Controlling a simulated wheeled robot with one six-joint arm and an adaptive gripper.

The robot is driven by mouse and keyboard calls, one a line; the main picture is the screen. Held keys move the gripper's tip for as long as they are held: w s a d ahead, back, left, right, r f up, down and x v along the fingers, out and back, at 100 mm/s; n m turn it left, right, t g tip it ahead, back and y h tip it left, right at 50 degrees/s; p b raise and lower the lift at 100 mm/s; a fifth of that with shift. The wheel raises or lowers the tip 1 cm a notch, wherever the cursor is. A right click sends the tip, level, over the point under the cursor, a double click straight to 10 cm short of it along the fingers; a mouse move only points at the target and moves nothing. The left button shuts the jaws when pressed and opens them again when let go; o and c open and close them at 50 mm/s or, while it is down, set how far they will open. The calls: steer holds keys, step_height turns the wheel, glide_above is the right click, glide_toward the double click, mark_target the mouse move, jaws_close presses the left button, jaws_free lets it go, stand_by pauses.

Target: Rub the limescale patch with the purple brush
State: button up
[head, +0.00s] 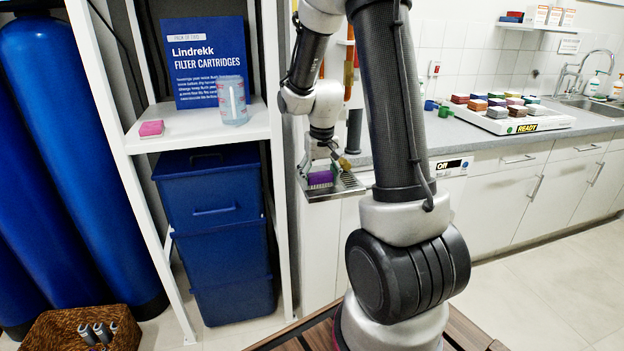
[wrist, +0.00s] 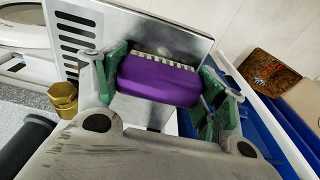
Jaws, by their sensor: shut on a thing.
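The purple brush (wrist: 160,82) sits between the two green-padded fingers of my gripper (wrist: 161,72) in the wrist view. My gripper is shut on it, and its pale bristles face a metal drip tray (wrist: 185,20) with dark slots. I cannot tell whether the bristles touch the tray. In the head view the purple brush (head: 320,178) shows low over the drip tray (head: 349,185), below my gripper (head: 323,162). I cannot make out the limescale patch in either view; the brush and gripper hide part of the tray.
A white shelf (head: 195,127) at left holds a pink block (head: 151,128) and a clear bluish vessel (head: 232,100). Blue bins (head: 212,200) stand below. A brass-coloured cup (wrist: 63,97) is beside the tray. The counter at right holds a board (head: 515,122) of several coloured blocks.

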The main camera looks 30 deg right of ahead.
steer(key=shift+s+d, duration=0.2)
steer(key=shift+d, duration=0.6)
steer(key=shift+s+d, duration=0.25)
steer(key=shift+d, duration=0.5)
steer(key=shift+s+d, duration=0.2)
steer(key=shift+d, duration=0.6)
steer(key=shift+a, duration=0.1)
steer(key=shift+w+a+f, duration=0.1)
steer(key=shift+w+a, duration=0.2)
steer(key=shift+a, duration=0.85)
steer(key=shift+w+a+f, duration=0.1)
steer(key=shift+w+a, duration=0.25)
steer(key=shift+a, duration=0.85)
steer(key=shift+w+a, duration=0.3)
steer(key=shift+a, duration=0.85)
steer(key=shift+w+d, duration=0.15)
steer(key=shift+w, duration=0.5)
steer(key=shift+s+d+r, duration=0.1)
steer(key=shift+s+d, duration=0.15)
steer(key=shift+d, duration=0.7)
steer(key=shift+s+d+r, duration=0.1)
steer(key=shift+s+d, duration=0.1)
steer(key=shift+d, duration=0.7)
steer(key=shift+s+d+f, duration=0.1)
steer(key=shift+s+d, duration=0.15)
steer(key=shift+d, duration=0.65)
steer(key=shift+s+d, duration=0.25)
steer(key=shift+d, duration=0.6)
